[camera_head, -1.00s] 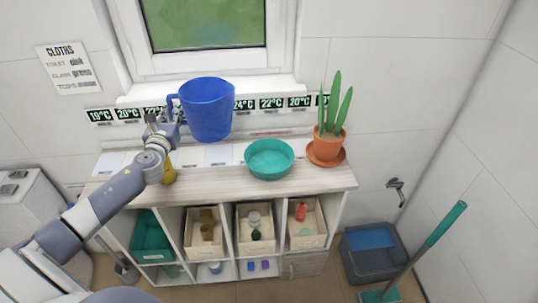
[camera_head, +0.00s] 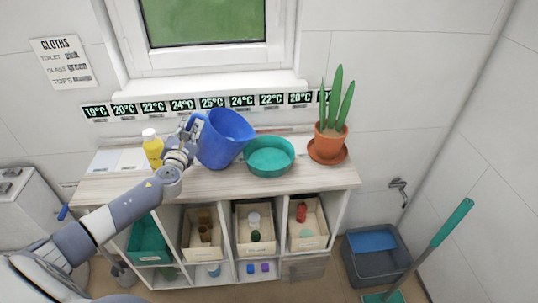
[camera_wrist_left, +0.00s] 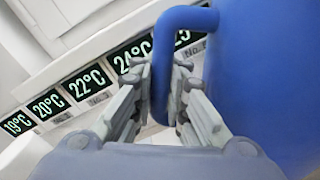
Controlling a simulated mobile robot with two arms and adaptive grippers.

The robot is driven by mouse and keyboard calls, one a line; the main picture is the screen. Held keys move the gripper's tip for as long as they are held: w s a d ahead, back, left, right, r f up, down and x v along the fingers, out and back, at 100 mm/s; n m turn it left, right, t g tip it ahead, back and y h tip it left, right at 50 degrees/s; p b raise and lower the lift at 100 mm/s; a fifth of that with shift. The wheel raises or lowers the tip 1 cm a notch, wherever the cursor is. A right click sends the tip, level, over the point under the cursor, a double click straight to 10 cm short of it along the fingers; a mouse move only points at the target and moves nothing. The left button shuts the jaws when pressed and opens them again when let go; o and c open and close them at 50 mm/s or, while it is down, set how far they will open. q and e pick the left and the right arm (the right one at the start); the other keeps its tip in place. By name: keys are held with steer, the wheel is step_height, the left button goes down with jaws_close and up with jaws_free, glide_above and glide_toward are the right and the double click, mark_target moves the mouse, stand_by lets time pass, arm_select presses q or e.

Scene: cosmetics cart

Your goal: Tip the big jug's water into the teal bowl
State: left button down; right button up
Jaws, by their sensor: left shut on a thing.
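The big blue jug (camera_head: 224,140) is tilted to the right, its rim leaning toward the teal bowl (camera_head: 270,157). My left gripper (camera_head: 188,132) is shut on the jug's handle, on the jug's left side. In the left wrist view the blue handle (camera_wrist_left: 163,60) runs between the two fingers (camera_wrist_left: 160,105), with the jug's wall (camera_wrist_left: 270,80) filling the right. The teal bowl stands upright on the cart top, just right of the jug. I see no water in the jug or bowl. My right gripper is not in view.
A yellow bottle with a white cap (camera_head: 153,150) stands left of my left gripper. A potted cactus (camera_head: 328,140) on a saucer stands right of the bowl. Temperature labels (camera_head: 182,105) line the wall behind. The cart's front top edge is clear.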

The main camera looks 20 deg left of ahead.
mark_target(193, 116)
arm_select(q)
steer(key=shift+m, duration=0.5)
steer(key=r, duration=0.1)
steer(key=d+r+p, duration=0.1)
steer(key=r+p, duration=0.1)
steer(key=r, duration=0.1)
steer(key=shift+w+d+r, duration=0.1)
steer(key=shift+w+d, duration=0.05)
steer(key=shift+w, duration=0.2)
steer(key=shift+w+d+m, duration=0.15)
steer(key=shift+d+m, duration=0.15)
steer(key=shift+m, duration=0.1)
steer(key=shift+w+d+r+m+p, duration=0.25)
steer(key=shift+r+m+p, duration=0.2)
steer(key=shift+p, duration=0.35)
steer(key=shift+w+d+r+m+p, duration=0.3)
steer(key=shift+d+r+m+p, duration=0.15)
steer(key=shift+d+m+p, duration=0.35)
steer(key=shift+w+d+r+m+p, duration=0.3)
steer(key=shift+d+r+m+p, duration=0.25)
steer(key=shift+r+m+p, duration=0.15)
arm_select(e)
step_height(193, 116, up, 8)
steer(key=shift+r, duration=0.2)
arm_select(q)
steer(key=shift+d+r, duration=0.15)
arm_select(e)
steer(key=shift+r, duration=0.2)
